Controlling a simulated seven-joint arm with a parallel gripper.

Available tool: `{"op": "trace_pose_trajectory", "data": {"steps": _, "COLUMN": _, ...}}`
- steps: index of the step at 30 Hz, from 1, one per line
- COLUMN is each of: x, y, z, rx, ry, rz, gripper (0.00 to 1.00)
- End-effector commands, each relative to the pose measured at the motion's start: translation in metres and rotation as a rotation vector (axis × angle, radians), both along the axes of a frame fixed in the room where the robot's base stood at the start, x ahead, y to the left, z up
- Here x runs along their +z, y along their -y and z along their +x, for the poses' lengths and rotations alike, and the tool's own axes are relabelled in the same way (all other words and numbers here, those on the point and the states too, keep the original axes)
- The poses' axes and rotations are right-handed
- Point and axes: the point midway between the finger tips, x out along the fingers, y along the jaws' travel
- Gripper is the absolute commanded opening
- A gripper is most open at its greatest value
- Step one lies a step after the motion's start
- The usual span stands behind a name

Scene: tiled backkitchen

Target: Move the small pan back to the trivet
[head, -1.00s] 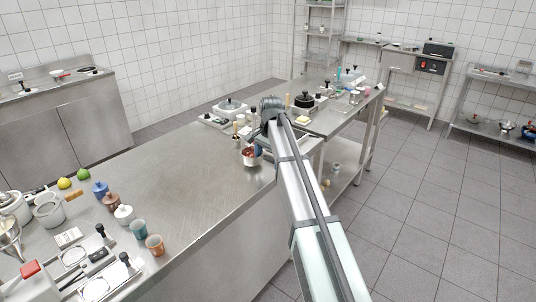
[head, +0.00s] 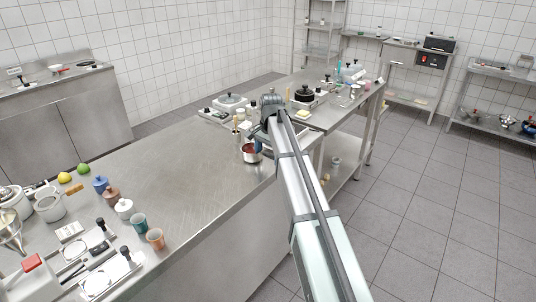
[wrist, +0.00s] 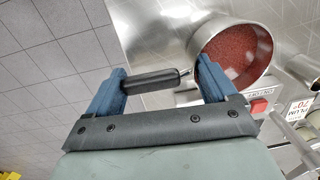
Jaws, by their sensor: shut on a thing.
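The small pan (head: 251,157) is a steel pan with red contents, near the right edge of the long steel counter in the head view. In the wrist view the pan (wrist: 240,55) shows its open top, the red filling and a black handle. My gripper (wrist: 162,78) has its blue fingers on the handle, one on each side. In the head view my gripper (head: 260,146) is partly hidden behind my arm. I cannot tell whether the pan touches the counter. I cannot make out the trivet.
An appliance with a red switch (wrist: 259,107) and a label sits beside the pan in the wrist view. Bottles and a white hotplate (head: 229,103) stand behind it. Cups (head: 155,238) and jars crowd the counter's left front. The counter's middle (head: 190,165) is clear.

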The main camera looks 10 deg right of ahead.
Motion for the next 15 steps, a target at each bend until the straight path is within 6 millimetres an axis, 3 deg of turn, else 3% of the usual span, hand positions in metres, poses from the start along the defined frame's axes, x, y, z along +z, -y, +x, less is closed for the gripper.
{"op": "trace_pose_trajectory", "data": {"steps": 7, "x": 0.0, "y": -0.0001, "z": 0.0001, "rx": 0.0, "ry": 0.001, "rz": 0.001, "gripper": 0.32}}
{"op": "trace_pose_trajectory", "data": {"steps": 8, "x": 0.0, "y": -0.0001, "z": 0.0001, "rx": 0.0, "ry": 0.001, "rz": 0.001, "gripper": 0.86}}
{"op": "trace_pose_trajectory", "data": {"steps": 12, "x": -0.0001, "y": -0.0001, "z": 0.0001, "rx": 0.0, "ry": 0.001, "rz": 0.001, "gripper": 1.0}}
{"op": "trace_pose_trajectory", "data": {"steps": 15, "x": -0.0001, "y": -0.0001, "z": 0.0001, "rx": 0.0, "ry": 0.0, "rz": 0.0, "gripper": 1.0}}
